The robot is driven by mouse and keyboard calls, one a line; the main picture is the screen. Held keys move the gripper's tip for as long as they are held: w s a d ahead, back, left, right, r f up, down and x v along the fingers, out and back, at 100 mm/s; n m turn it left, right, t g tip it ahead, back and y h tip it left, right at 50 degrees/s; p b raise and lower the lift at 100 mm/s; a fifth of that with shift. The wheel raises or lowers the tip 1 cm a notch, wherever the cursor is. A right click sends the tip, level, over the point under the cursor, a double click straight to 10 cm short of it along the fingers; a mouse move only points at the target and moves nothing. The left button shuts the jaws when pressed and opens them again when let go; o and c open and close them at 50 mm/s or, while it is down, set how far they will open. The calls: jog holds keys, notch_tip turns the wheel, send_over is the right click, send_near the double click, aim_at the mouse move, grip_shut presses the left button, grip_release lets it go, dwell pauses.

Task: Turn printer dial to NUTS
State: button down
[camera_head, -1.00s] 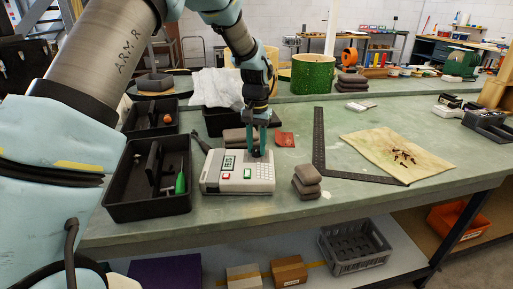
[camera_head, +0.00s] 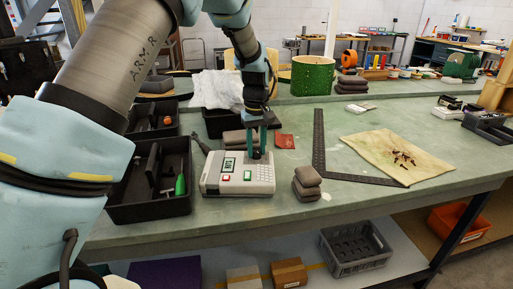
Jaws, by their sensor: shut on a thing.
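The printer (camera_head: 238,184) is a light grey box on the green bench, with a small screen (camera_head: 229,164), a green button, a red button and a keypad. My gripper (camera_head: 258,152) points straight down over the printer's upper right part. Its fingers are shut on the dial, which they mostly hide; a dark bit shows between the fingertips. The dial's pointing direction and its markings cannot be made out. The text on the screen is too small to read.
A black divided tray (camera_head: 150,213) with a green-handled tool stands left of the printer. Stacked brown pads (camera_head: 307,183) sit to its right. A black square (camera_head: 320,150) and a stained cloth (camera_head: 397,156) lie further right. The bench front between printer and edge is clear.

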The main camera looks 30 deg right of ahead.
aim_at(256, 151)
dwell(0.5)
jog(key=c, duration=0.5)
grip_release()
jog(key=shift+c, duration=0.2)
notch_tip(256, 151, up, 11)
jog(key=b, duration=0.2)
jog(key=shift+f, duration=0.15)
